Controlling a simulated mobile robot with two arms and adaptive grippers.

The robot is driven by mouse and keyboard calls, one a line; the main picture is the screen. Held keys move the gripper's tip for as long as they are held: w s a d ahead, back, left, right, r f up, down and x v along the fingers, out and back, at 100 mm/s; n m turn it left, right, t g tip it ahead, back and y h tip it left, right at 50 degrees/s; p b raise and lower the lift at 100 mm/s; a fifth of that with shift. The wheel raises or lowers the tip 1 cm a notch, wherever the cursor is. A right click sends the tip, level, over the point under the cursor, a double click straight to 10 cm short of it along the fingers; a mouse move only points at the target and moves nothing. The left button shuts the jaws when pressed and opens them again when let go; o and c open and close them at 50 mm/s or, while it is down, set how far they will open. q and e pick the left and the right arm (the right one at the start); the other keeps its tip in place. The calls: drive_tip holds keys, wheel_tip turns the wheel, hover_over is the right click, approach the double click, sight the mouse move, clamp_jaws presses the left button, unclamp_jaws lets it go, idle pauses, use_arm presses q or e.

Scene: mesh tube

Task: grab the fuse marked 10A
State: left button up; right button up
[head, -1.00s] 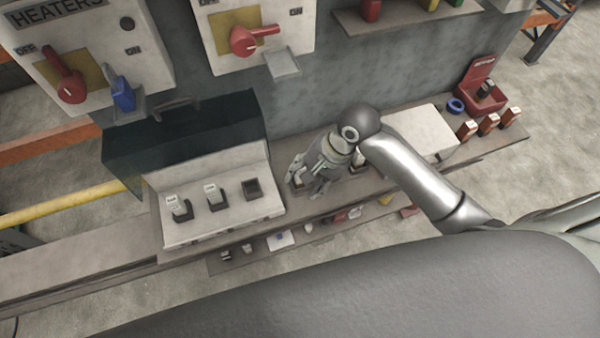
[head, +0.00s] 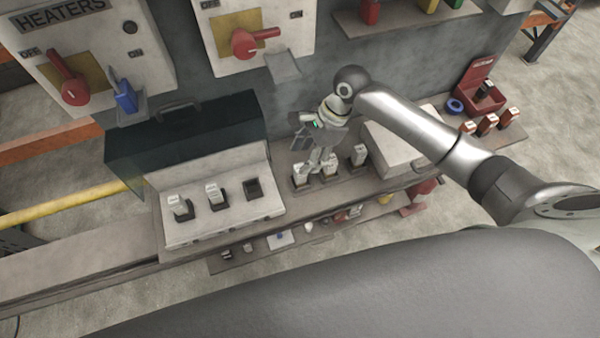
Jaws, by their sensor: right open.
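Several white fuses stand in dark holders on the bench, among them a left one (head: 300,174), a middle one (head: 331,164) and a right one (head: 359,154). Their markings are too small to read, so I cannot tell which is 10A. My right gripper (head: 314,165) is open, with its fingers down by the left and middle fuses. I cannot tell whether it touches either. My left gripper is not in view.
An open fuse box (head: 225,222) holds two white fuses and one empty socket. Switch panels are behind; a lower shelf holds small items.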

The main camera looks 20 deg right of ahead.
sight(299, 167)
drive_tip(key=shift+s+a+f, duration=0.1)
drive_tip(key=shift+a+f, duration=0.15)
drive_tip(key=shift+f, duration=0.1)
drive_tip(key=p+x, duration=0.1)
drive_tip(key=x, duration=0.2)
drive_tip(key=shift+s+a+f, duration=0.1)
drive_tip(key=shift+a+f, duration=0.25)
drive_tip(key=shift+f, duration=0.25)
drive_tip(key=shift+c, duration=0.2)
drive_tip(key=c, duration=1.1)
drive_tip(key=shift+r, duration=0.1)
